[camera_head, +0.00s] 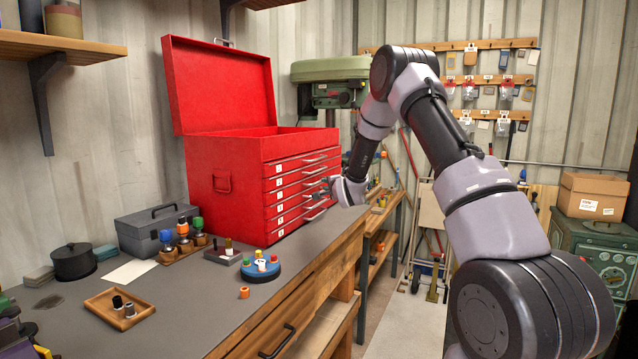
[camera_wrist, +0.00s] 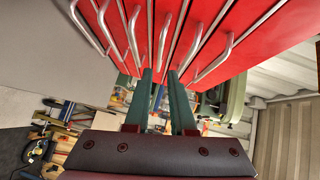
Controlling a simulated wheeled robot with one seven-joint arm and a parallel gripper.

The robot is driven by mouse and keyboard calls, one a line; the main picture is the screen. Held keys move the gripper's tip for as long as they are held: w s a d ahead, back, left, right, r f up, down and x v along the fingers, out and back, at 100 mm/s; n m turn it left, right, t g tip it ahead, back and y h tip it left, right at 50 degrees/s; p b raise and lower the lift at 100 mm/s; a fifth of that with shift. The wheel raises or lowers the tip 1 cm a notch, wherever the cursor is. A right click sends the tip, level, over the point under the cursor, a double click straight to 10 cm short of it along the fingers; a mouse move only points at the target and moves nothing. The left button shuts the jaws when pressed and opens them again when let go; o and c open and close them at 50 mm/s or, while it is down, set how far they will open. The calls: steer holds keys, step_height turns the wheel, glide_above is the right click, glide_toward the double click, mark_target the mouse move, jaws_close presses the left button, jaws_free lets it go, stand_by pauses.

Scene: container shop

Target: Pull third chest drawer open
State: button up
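The red tool chest (camera_head: 225,160) stands on the workbench with its lid up. Its front has a stack of several thin drawers with metal bar handles and small white labels; all look shut. The third drawer (camera_head: 290,195) from the top is flush with the others. My gripper (camera_head: 317,190) is at the drawer front, close to the middle handles. In the wrist view, its two green fingers (camera_wrist: 160,76) are apart, pointing at the red drawer fronts (camera_wrist: 205,18). A bar handle (camera_wrist: 165,40) runs toward the gap between the fingertips; whether it lies between them I cannot tell.
The workbench (camera_head: 225,290) holds a grey toolbox (camera_head: 150,232), a blue round holder (camera_head: 262,272), a wooden tray (camera_head: 118,312) and a black pot (camera_head: 73,262). A green drill press (camera_head: 330,70) stands behind the chest. The space in front of the drawers looks free apart from my arm.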

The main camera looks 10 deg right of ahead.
mark_target(318, 182)
steer(key=w, duration=0.3)
steer(key=w+a+f, duration=0.1)
steer(key=w, duration=0.6)
steer(key=shift+w+a+f, duration=0.25)
steer(key=shift+f, duration=0.05)
jaws_close()
stand_by(1.0)
